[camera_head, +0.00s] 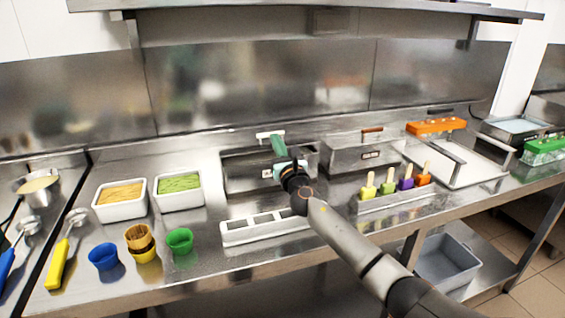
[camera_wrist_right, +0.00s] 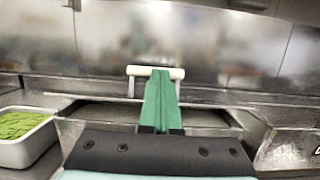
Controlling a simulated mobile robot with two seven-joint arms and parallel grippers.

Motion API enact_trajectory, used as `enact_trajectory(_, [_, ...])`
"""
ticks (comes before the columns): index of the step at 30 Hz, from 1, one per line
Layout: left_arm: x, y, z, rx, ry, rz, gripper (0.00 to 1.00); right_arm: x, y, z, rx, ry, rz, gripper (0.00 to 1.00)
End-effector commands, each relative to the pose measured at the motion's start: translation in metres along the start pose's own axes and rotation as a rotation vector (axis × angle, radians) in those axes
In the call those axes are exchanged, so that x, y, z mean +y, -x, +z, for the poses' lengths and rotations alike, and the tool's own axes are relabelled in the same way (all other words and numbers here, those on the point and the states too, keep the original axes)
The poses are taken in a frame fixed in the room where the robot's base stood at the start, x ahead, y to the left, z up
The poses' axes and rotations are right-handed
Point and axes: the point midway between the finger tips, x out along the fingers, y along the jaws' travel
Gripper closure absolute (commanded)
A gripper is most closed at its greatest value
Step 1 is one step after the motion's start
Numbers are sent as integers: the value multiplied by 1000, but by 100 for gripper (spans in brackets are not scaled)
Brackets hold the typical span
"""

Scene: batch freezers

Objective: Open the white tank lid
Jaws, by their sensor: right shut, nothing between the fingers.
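The metal tank (camera_head: 238,182) stands mid-counter against the back wall, with a white bar handle (camera_head: 264,135) at its upper back. The handle also shows in the right wrist view (camera_wrist_right: 140,71), upright on thin posts. My right gripper (camera_head: 277,143) is above the tank, its green fingers shut and empty. In the wrist view the fingers (camera_wrist_right: 160,98) overlap the handle's middle, with the bar showing on both sides; I cannot tell whether they touch it. The gripper hides part of the tank top, and I cannot tell how far the lid is open. My left gripper is out of view.
A second metal tank (camera_head: 345,156) with a brown handle stands to the right. A white compartment tray (camera_head: 240,236) lies in front, under my right arm. Popsicles in a holder (camera_head: 395,201) stand right. White food tubs (camera_head: 120,211) and coloured cups (camera_head: 180,241) stand left.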

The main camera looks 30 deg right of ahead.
Motion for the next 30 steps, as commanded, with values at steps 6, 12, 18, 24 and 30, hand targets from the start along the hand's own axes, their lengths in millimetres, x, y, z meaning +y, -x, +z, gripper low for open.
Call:
enact_trajectory(6, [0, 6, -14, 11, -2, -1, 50, 0, -16, 15, 5, 2, 2, 100])
enact_trajectory(12, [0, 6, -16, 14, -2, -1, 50, 0, -35, 26, 4, 0, 1, 100])
enact_trajectory(18, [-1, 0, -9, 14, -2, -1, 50, 1, -55, 32, 3, 0, 1, 100])
enact_trajectory(24, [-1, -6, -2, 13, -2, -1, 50, 0, -70, 35, 5, 0, 1, 100])
enact_trajectory(30, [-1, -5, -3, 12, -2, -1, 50, 0, -69, 36, 5, 1, 2, 100])
